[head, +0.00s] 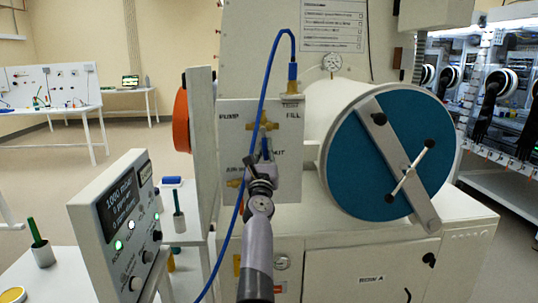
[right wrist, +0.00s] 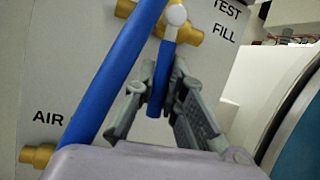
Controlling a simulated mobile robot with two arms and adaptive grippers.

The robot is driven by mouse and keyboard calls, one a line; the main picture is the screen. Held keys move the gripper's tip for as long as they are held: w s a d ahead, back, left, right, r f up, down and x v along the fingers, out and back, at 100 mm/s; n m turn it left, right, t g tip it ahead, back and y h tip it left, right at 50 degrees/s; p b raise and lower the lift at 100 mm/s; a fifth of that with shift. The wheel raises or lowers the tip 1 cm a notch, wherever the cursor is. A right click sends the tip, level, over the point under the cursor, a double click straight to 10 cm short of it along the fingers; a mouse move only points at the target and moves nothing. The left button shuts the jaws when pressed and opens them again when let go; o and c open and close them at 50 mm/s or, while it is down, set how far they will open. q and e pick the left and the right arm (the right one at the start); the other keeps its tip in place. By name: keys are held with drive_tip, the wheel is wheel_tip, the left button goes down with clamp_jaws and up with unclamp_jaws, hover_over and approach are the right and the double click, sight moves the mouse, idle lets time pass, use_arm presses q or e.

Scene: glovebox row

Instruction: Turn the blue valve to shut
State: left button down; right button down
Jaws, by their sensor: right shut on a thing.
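The blue valve is a brass body (head: 263,126) on a pale panel with a blue lever handle. The handle (right wrist: 160,82) points down from its round white pivot in the right wrist view. My right gripper (right wrist: 163,100) has its grey fingers shut around the handle's lower part. In the head view the right gripper (head: 263,170) comes up from below and partly covers the handle and a label ending in "UT". My left gripper is not in view.
A blue hose (head: 263,85) arches from the top fitting and passes close left of my right gripper. The panel (head: 286,108) carries PUMP and FILL labels. A round teal door (head: 350,150) with a crossbar stands right. A tilted control box (head: 118,225) stands left.

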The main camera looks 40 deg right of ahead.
drive_tip(key=shift+w+a+f+m+g+h, duration=0.15)
drive_tip(key=shift+a+m+g+h, duration=0.15)
drive_tip(key=shift+m, duration=0.3)
drive_tip(key=c, duration=1.6)
unclamp_jaws()
drive_tip(key=shift+c, duration=0.2)
